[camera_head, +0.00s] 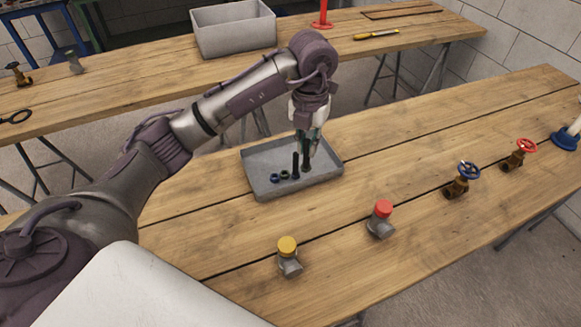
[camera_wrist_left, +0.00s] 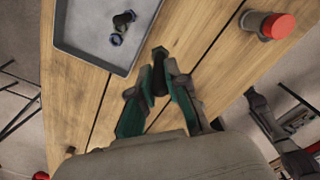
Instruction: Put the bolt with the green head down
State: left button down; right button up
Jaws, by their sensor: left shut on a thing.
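My left gripper (camera_head: 308,142) points down over the right part of the grey tray (camera_head: 262,190). In the left wrist view its teal-lined fingers (camera_wrist_left: 160,92) are closed on a dark bolt (camera_wrist_left: 159,68). In the head view this bolt (camera_head: 307,163) hangs upright below the fingers; I cannot tell whether it touches the tray floor. A blue piece (camera_head: 275,178) and a dark green piece (camera_head: 285,174) lie farther left.
Right of the tray stand a red-capped fitting (camera_head: 381,219) and, nearer, a yellow-capped fitting (camera_head: 288,256). A blue-wheel valve (camera_head: 461,180) and a red-wheel valve (camera_head: 519,154) stand farther right. A grey bin (camera_head: 233,31) sits on the back table. Wood around the tray is clear.

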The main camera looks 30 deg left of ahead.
pick_arm(q)
jog(key=n, duration=0.3)
jog(key=shift+w+a+f+n, duration=0.15)
jog(key=shift+w+f+n, duration=0.15)
jog(key=shift+w+n, duration=0.1)
jog(key=shift+a+f, duration=0.1)
jog(key=shift+a, duration=0.05)
jog(key=shift+n, duration=0.3)
jog(key=a+f+p, duration=0.1)
jog(key=a+f, duration=0.2)
jog(key=s+a+f+p, duration=0.1)
jog(key=a+f, duration=0.3)
jog(key=a+f+p, duration=0.2)
jog(key=a+f, duration=0.1)
jog(key=a, duration=0.1)
jog(key=shift+s+a+f, duration=0.15)
jog(key=shift+s+f, duration=0.05)
jog(key=shift+f, duration=0.2)
jog(key=shift+f, duration=0.1)
jog(key=c, duration=1.6)
grip_release()
jog(key=shift+f, duration=0.1)
jog(key=o, duration=0.4)
jog(key=shift+o, duration=0.2)
